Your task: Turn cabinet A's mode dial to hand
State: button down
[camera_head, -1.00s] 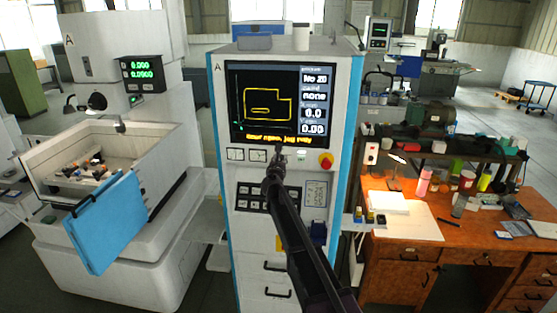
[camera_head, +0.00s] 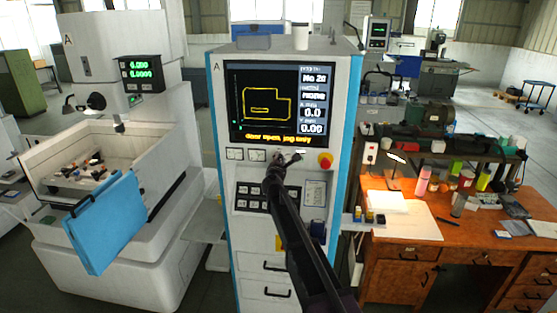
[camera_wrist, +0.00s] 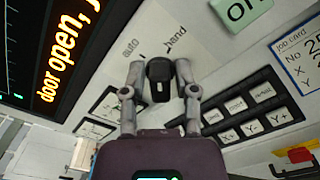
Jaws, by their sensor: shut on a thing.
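Cabinet A (camera_head: 219,120) stands upright in the middle of the head view, with a lit screen above its control panel. The mode dial (camera_wrist: 160,80) is a small black knob in the wrist view, below the printed words "auto" and "hand". My gripper (camera_wrist: 160,78) has one finger on each side of the dial and is shut on it. I cannot clearly tell which word the dial points to. In the head view my gripper (camera_head: 279,162) covers the dial, just under the screen.
A red stop button (camera_head: 325,161) is on the panel's right. The screen (camera_head: 268,104) reads "door open, jog only". An orange workbench (camera_head: 458,228) stands right, machine A (camera_head: 110,225) left.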

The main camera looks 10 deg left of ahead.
jog(key=m, duration=0.4)
jog(key=shift+w+m, duration=0.1)
jog(key=shift+m, duration=0.3)
jog(key=c, duration=0.6)
grip_release()
jog(key=shift+f, duration=0.1)
jog(key=shift+s, duration=0.2)
jog(key=s, duration=1.1)
jog(key=shift+s+a, duration=0.15)
jog(key=shift+s, duration=0.2)
